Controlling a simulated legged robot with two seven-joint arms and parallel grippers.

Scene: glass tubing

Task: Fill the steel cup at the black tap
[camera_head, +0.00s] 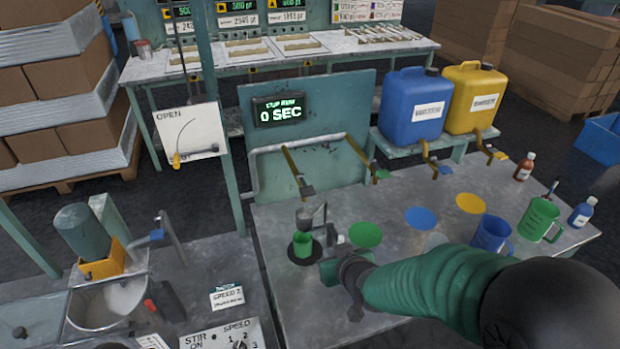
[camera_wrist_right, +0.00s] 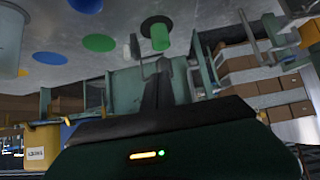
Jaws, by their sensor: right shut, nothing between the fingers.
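A dark tap (camera_head: 318,224) rises at the left of the right-hand bench. A green cup-like cylinder (camera_head: 303,246) stands under it on a black disc (camera_head: 296,258); both show in the right wrist view (camera_wrist_right: 159,40). A pale grey round thing (camera_head: 437,241) beside the blue mug, partly hidden by my arm, may be the steel cup; I cannot tell. A grey cylinder (camera_wrist_right: 8,45) is cut off at the wrist view's left edge. My right gripper (camera_head: 337,262) is shut and empty, just right of the green cylinder and apart from it. My left gripper is not in view.
Green (camera_head: 365,235), blue (camera_head: 421,218) and yellow (camera_head: 470,203) discs lie on the bench. A blue mug (camera_head: 492,233), a green mug (camera_head: 540,219) and small bottles stand at right. Brass taps overhang the back edge. The timer (camera_head: 280,109) reads 0 SEC.

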